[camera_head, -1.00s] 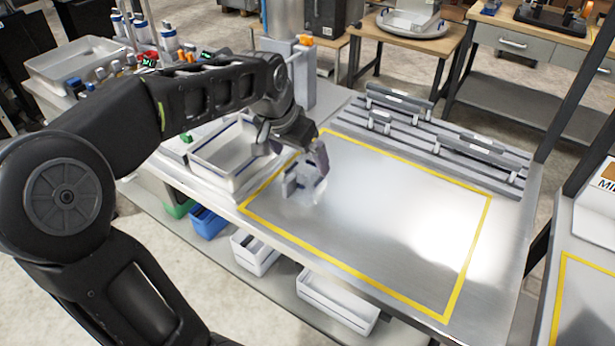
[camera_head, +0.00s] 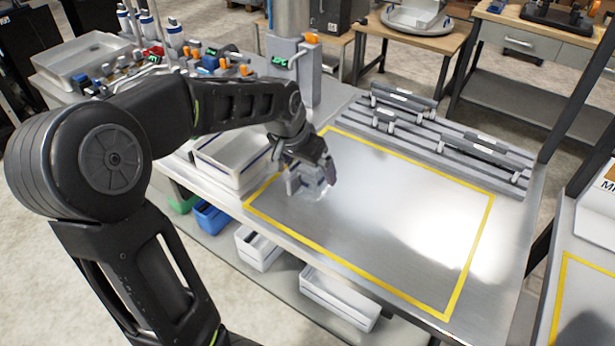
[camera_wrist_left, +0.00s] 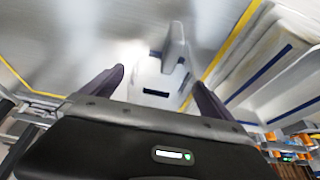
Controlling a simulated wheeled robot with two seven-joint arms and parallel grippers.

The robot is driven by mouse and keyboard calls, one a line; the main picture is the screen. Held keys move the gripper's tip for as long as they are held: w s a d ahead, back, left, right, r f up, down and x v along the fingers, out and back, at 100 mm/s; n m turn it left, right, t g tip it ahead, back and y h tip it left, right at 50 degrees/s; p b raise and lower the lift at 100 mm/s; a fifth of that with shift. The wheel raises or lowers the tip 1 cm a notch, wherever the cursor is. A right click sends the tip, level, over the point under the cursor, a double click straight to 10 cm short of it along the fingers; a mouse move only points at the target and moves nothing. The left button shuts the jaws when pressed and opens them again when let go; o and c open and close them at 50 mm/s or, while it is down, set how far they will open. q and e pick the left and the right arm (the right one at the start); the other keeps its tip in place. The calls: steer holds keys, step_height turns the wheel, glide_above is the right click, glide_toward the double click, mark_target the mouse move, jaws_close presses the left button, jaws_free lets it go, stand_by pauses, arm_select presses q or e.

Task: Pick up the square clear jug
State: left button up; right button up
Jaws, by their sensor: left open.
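The square clear jug (camera_head: 315,186) stands on the metal table, inside the yellow outline near its left corner. It also shows in the left wrist view (camera_wrist_left: 155,78), blurred, with its handle (camera_wrist_left: 176,48) pointing up in that picture. My left gripper (camera_head: 311,181) is at the jug, its fingers on either side of it in the head view. In the left wrist view the open fingers (camera_wrist_left: 158,85) are apart with the jug between and beyond them. I cannot tell whether either finger touches it. The gripper hides part of the jug. My right gripper is in neither view.
A white tray (camera_head: 232,177) stands just left of the jug, close to my left arm. A slotted rack with dark bars (camera_head: 440,140) lies along the table's back edge. The middle and right of the outlined metal table (camera_head: 390,220) are clear.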

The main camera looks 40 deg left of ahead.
arm_select(q)
steer(key=shift+x, duration=1.2)
steer(key=shift+c, duration=0.4)
steer(key=c, duration=1.4)
steer(key=shift+r, duration=0.2)
step_height(320, 180, up, 10)
steer(key=shift+f+b, duration=0.1)
steer(key=shift+b, duration=0.3)
